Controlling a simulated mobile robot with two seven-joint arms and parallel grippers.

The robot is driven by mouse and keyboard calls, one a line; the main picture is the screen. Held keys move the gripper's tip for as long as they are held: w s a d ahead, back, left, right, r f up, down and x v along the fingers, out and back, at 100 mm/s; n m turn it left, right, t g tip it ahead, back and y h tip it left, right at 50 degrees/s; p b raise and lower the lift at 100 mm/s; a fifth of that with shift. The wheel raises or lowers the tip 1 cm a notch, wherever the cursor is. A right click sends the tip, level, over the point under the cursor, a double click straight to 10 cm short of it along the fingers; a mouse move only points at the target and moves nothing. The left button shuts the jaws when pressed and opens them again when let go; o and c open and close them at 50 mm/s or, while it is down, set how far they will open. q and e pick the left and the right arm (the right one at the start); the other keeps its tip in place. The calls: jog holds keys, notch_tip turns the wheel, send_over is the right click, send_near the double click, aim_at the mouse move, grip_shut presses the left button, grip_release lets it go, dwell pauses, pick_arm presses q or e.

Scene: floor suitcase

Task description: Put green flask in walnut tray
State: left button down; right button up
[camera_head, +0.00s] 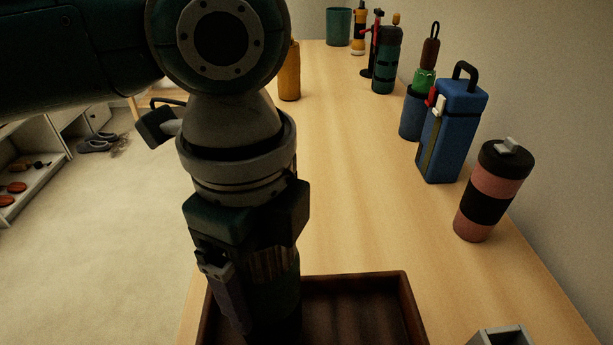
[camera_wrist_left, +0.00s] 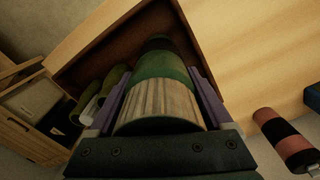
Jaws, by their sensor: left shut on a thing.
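The walnut tray (camera_head: 413,318) is a dark brown open tray at the near end of the wooden table. In the left wrist view, its brown inside (camera_wrist_left: 108,50) shows behind the flask. My left gripper (camera_head: 252,300) points down over the tray's left part and is shut on the green flask (camera_head: 280,300). The flask has a green body and a striped wood-look end, which shows large between the fingers in the left wrist view (camera_wrist_left: 160,103). Its far end is dark. I cannot tell whether it touches the tray floor. My right gripper is not in view.
A pink and black tumbler (camera_head: 490,192), a blue bottle-like case (camera_head: 455,130) and several more bottles line the wall side. An orange bottle (camera_head: 289,78) stands behind my arm. A grey open box (camera_head: 502,336) is right of the tray. The table's middle is clear.

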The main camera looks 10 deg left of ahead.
pick_arm(q)
jog(key=shift+f, duration=0.1)
grip_release()
notch_tip(320, 180, up, 12)
jog(key=shift+r+p, duration=0.15)
jog(key=shift+p, duration=0.85)
